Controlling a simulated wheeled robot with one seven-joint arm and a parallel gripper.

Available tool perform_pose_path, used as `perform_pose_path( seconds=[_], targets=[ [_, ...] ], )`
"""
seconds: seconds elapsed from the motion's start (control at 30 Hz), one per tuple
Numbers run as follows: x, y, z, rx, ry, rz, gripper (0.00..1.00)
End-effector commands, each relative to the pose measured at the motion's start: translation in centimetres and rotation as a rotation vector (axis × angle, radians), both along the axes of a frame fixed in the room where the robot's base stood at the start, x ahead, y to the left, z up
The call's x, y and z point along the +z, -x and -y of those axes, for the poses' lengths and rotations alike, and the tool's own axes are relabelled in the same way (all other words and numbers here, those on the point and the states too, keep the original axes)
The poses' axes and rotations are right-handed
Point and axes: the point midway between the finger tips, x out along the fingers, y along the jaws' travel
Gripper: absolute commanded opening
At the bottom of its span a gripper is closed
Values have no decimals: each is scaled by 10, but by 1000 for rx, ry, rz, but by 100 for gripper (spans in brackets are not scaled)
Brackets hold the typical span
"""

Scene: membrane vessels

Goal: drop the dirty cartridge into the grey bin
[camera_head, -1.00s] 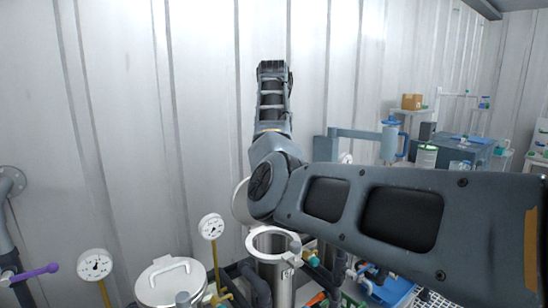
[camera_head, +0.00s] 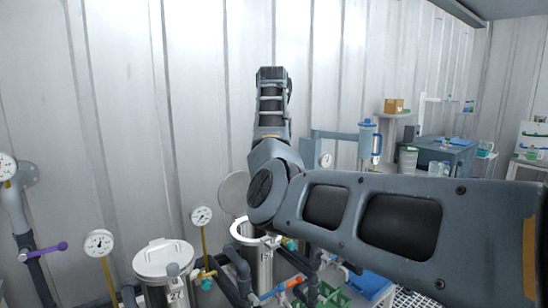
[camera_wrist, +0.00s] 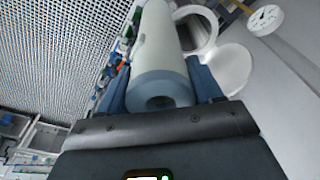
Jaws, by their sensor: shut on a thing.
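My gripper (camera_wrist: 158,88) is shut on the cartridge (camera_wrist: 157,45), a long pale cylinder with a blue-grey end cap. In the wrist view its capped end is near the palm, between the two blue-grey fingers, and its body runs away toward the top of the picture. In the head view my arm rises in front of the wall; the fingers and the cartridge cannot be made out there. I cannot make out the grey bin in either view.
An open steel vessel (camera_head: 245,230) stands below my arm, with its round lid (camera_head: 233,190) tipped up; a closed vessel (camera_head: 163,260) is to its left. Gauges (camera_head: 99,243) and pipes surround them. A blue-capped cylinder (camera_head: 369,140) and workbench (camera_head: 448,152) are at right.

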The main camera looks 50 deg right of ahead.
Motion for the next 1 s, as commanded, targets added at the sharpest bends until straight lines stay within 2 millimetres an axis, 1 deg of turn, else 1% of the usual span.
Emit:
perform_pose_path(
  seconds=[0.03, 0.33, 0.47, 0.57, 0.63, 0.77, 1.0],
  targets=[
    [1, 0, 0, 0, 1, 1, 9],
    [-22, 7, -21, 53, 1, 1, 9],
    [-38, 13, -36, 93, 0, 0, 9],
    [-55, 18, -51, 132, 0, -1, 9],
    [-68, 24, -63, 164, 0, -2, 9],
    [-103, 36, -94, 247, 1, -5, 9],
    [-184, 66, -167, 451, 3, -9, 9]
  ],
)
